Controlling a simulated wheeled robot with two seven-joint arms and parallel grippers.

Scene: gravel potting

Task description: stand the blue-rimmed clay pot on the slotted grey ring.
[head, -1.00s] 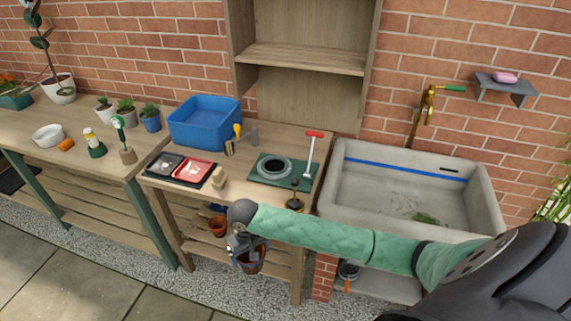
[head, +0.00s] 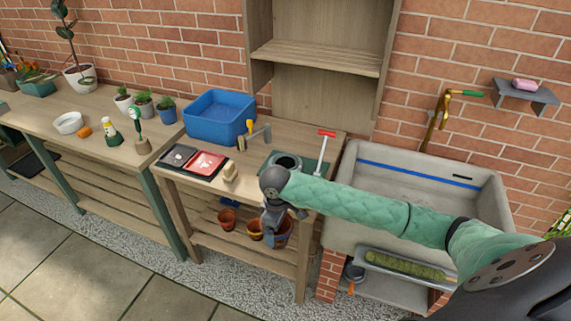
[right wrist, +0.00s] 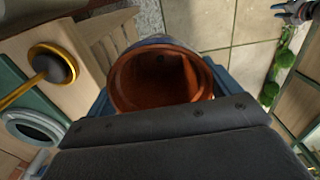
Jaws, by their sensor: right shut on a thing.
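The blue-rimmed clay pot (head: 283,236) is in my right gripper (head: 277,212), in front of the potting table. In the right wrist view the pot's mouth (right wrist: 160,82) faces the camera; the jaws' grip is partly hidden. The slotted grey ring (head: 287,161) lies on a green mat on the tabletop, partly hidden behind my right arm. The ring also shows at the left of the right wrist view (right wrist: 34,130), apart from the pot. What looks like my left gripper (right wrist: 294,12) shows small at the upper right there, its opening unclear.
A dark round tool with a gold rim (right wrist: 52,64) is near the table edge. A plain clay pot (head: 228,219) and a yellow-rimmed pot (head: 254,230) stand below. The sink (head: 350,215) is to the right.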

